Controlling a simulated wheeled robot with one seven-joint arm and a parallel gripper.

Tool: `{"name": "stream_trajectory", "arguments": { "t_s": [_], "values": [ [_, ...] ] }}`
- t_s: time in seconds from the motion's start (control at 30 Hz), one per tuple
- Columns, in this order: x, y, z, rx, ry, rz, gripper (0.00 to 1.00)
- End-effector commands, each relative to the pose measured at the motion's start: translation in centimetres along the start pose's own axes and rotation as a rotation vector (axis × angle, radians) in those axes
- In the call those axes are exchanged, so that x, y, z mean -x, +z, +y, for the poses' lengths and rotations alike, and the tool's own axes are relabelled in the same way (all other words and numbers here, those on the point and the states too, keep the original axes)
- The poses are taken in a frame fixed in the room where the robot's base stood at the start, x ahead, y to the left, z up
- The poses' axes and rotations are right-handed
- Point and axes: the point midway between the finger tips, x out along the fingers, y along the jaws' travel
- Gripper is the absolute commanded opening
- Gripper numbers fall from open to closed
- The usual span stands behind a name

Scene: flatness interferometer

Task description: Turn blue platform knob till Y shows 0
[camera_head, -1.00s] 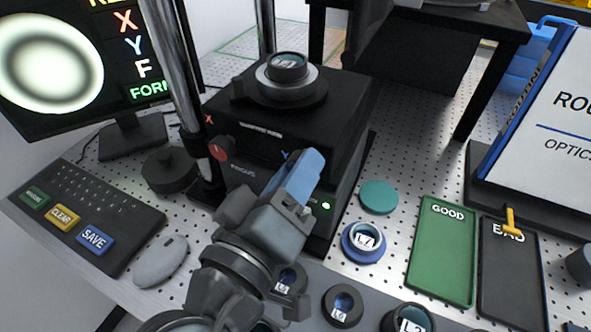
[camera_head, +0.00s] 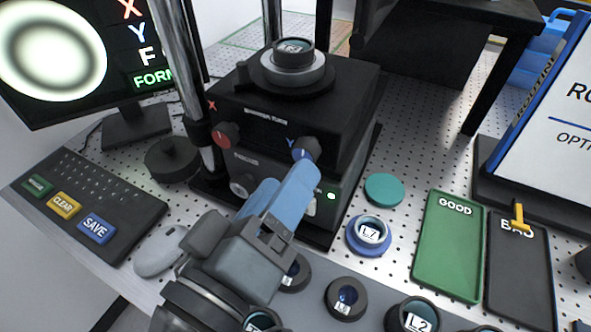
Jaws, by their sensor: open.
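The blue platform knob (camera_head: 305,149), under a blue Y mark, is on the front of the black interferometer platform (camera_head: 262,128), near its right corner. My gripper (camera_head: 283,190) has blue fingers and is open and empty. Its fingertips are in front of and just below the blue knob in the picture; I see no hold on it. The monitor (camera_head: 78,62) shows a ring pattern and the letters X, Y and F. Any values beside the letters are cut off by the picture or hidden by the post, so the Y reading cannot be read.
A red knob (camera_head: 227,134) sits left on the same face, beside a metal post (camera_head: 178,70). A lens marked L7 (camera_head: 370,234) and a teal disc (camera_head: 384,189) lie right of my gripper. Green GOOD (camera_head: 447,250) and dark BAD (camera_head: 519,267) trays lie farther right.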

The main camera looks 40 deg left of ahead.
Motion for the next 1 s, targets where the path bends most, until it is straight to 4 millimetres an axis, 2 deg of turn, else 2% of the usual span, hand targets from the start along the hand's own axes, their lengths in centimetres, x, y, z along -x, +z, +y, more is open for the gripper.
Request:
{"name": "stream_trajectory", "arguments": {
  "t_s": [0.1,0.3,1.0],
  "values": [
    [1.7,0.1,-0.2,0.000,-0.001,0.001,0.59],
    [3.0,0.0,0.0,-0.001,-0.001,0.000,0.59],
    [3.1,0.0,0.0,0.000,0.000,-0.001,0.59]
  ]
}}
